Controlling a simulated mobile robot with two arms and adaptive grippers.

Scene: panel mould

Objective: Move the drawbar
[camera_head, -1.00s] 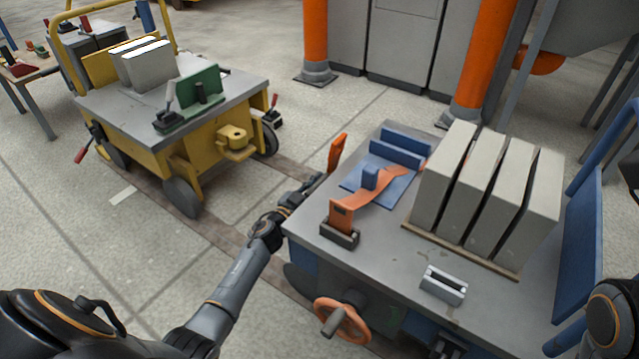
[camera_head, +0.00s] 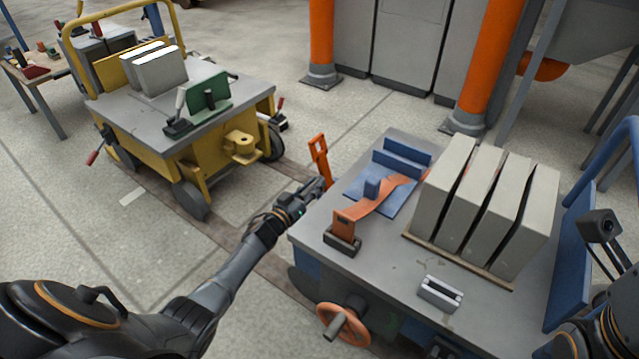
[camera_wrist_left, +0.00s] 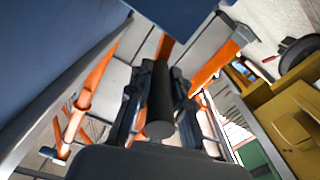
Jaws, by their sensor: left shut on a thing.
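The orange drawbar (camera_head: 319,155) stands nearly upright at the far left edge of the blue cart (camera_head: 470,300), its top leaning slightly left in the head view. My left gripper (camera_head: 317,187) is at its lower visible part, beside the cart top, and is shut on it. The cart edge and my arm hide the drawbar's lower end. In the left wrist view the gripper's dark fingers (camera_wrist_left: 158,110) flank a black cylinder, with an orange bar (camera_wrist_left: 165,46) behind it. My right arm enters at the lower right; its gripper fingers do not show.
On the blue cart are grey panels (camera_head: 488,205), an orange curved piece (camera_head: 375,205), a blue fixture (camera_head: 400,160) and an orange handwheel (camera_head: 343,323). A yellow cart (camera_head: 190,150) stands at the left. Floor between the carts is clear.

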